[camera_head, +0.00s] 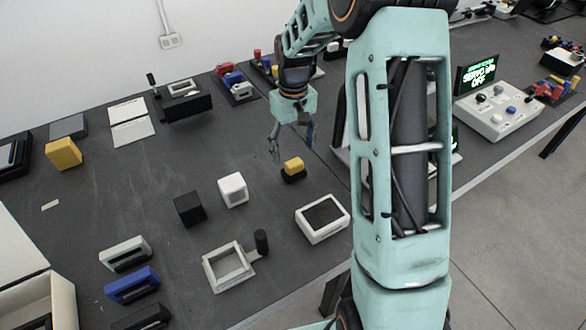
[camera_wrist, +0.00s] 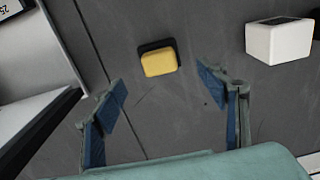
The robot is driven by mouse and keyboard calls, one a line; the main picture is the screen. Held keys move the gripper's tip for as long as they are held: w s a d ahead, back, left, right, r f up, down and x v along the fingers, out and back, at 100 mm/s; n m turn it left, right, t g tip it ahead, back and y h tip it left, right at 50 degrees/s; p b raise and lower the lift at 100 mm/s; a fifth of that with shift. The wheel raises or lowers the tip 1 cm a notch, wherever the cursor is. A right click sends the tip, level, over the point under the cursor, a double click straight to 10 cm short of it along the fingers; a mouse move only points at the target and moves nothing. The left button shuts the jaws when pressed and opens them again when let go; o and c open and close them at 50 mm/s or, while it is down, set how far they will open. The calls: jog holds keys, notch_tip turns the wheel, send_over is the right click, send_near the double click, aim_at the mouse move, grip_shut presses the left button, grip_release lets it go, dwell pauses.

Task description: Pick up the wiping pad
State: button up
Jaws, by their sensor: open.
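The wiping pad, seemingly the small block with a yellow top (camera_head: 293,165) and black base, lies on the dark table. It also shows in the wrist view (camera_wrist: 159,62), with black showing along its edges. My gripper (camera_head: 291,143) hangs above it, fingers pointing down. In the wrist view, my gripper (camera_wrist: 160,95) has its two blue-padded fingers spread wide with nothing between them. The pad lies beyond the fingertips, roughly centred between them, and neither finger touches it.
A white cube (camera_head: 233,189), a black cube (camera_head: 189,208) and a white box with a dark top (camera_head: 323,218) stand nearby. A white square frame (camera_head: 229,268) lies in front. Another yellow block (camera_head: 63,154) is far left. Bare table surrounds the pad.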

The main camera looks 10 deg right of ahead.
aim_at(294, 162)
jog(key=f, duration=0.7)
jog(key=shift+s+f, duration=0.2)
jog(key=shift+f, duration=0.15)
jog(key=c, duration=1.2)
jog(key=shift+c, duration=0.2)
jog(key=shift+r, duration=0.1)
